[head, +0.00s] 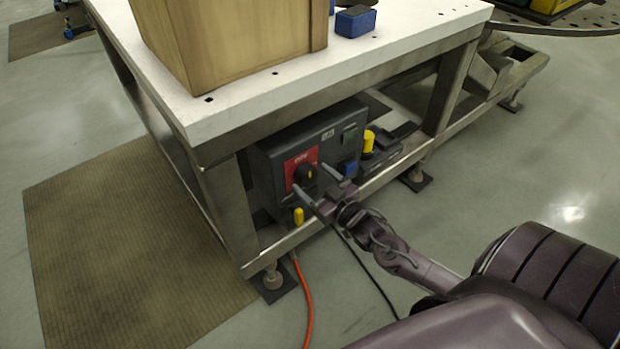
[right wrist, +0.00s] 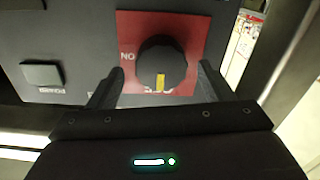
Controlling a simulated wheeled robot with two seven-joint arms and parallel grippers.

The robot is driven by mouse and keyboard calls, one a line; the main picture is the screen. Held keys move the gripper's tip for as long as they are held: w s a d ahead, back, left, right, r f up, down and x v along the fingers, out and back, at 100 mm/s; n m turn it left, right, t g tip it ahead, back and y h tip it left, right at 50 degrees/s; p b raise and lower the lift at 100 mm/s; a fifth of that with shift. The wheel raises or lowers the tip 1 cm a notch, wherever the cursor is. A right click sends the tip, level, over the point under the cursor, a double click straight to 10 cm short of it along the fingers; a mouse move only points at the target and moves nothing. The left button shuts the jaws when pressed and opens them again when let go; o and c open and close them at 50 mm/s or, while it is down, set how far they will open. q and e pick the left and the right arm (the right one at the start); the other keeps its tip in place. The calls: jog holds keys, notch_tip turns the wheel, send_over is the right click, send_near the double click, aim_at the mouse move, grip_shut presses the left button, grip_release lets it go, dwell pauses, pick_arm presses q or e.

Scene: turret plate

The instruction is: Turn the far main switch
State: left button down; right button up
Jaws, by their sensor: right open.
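The main switch is a black rotary knob (head: 309,173) on a red plate (head: 293,164), on the front of a dark control box (head: 266,160) under the white-topped table. In the right wrist view the knob (right wrist: 165,60) has a yellow mark, and upside-down lettering stands beside it on the red plate (right wrist: 128,30). My right gripper (head: 311,179) is open in front of the switch. Its fingers (right wrist: 161,68) stand on either side of the knob, apart from it in the wrist picture; their exact depth is hard to tell. My left gripper is out of view.
A steel table leg (head: 232,212) and lower rail (head: 345,198) frame the box. A green-grey button (right wrist: 42,73) sits beside the switch. A yellow-topped device (head: 369,142) stands to the right. An orange cable (head: 303,295) hangs below. A wooden box (head: 240,40) stands on the tabletop (head: 420,35).

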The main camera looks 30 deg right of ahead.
jog(key=shift+w+a, duration=0.15)
jog(key=shift+w, duration=0.9)
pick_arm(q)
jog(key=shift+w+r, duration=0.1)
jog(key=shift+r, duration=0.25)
pick_arm(e)
jog(key=c, duration=1)
